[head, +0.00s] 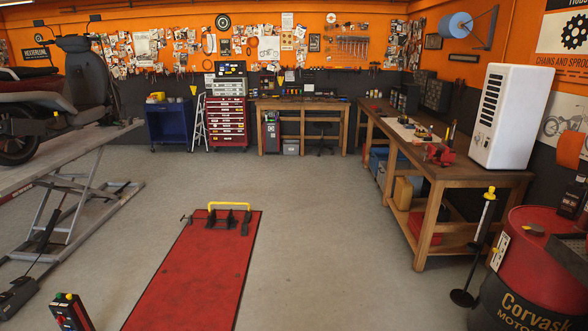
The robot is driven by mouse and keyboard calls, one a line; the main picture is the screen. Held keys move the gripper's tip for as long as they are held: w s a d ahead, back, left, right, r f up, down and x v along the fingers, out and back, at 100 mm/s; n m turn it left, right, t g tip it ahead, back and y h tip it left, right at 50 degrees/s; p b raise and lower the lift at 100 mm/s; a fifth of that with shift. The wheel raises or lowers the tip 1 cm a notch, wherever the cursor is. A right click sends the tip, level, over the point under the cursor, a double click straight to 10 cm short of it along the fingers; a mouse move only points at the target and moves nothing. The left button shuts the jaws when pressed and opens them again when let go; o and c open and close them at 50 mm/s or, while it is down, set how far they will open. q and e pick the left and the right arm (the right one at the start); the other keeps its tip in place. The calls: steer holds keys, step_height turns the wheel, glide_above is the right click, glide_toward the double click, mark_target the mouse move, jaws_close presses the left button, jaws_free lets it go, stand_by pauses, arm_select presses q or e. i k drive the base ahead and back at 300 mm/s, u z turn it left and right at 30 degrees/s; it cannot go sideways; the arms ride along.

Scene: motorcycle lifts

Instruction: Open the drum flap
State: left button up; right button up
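The drum (540,268) stands at the lower right, cut off by the picture edges. It has a red upper part and a dark lower band with yellowish lettering. On its red top, a dark flat piece (567,249) lies near the right edge; it may be the flap, but I cannot tell for sure. A white label plate (500,250) is on the drum's left side. Neither of my grippers shows in the head view.
A wooden workbench (440,172) with a white cabinet (509,117) stands behind the drum. A yellow-topped black pole (478,245) stands just left of the drum. A red lift platform (195,270) lies in the middle; a raised lift with a motorcycle is left. Grey floor is free between platform and bench.

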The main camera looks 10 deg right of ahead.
mark_target(535, 227)
steer(key=z, duration=0.2)
steer(key=i, duration=1.95)
steer(key=z, duration=1.1)
steer(key=i, duration=2)
steer(key=z, duration=0.75)
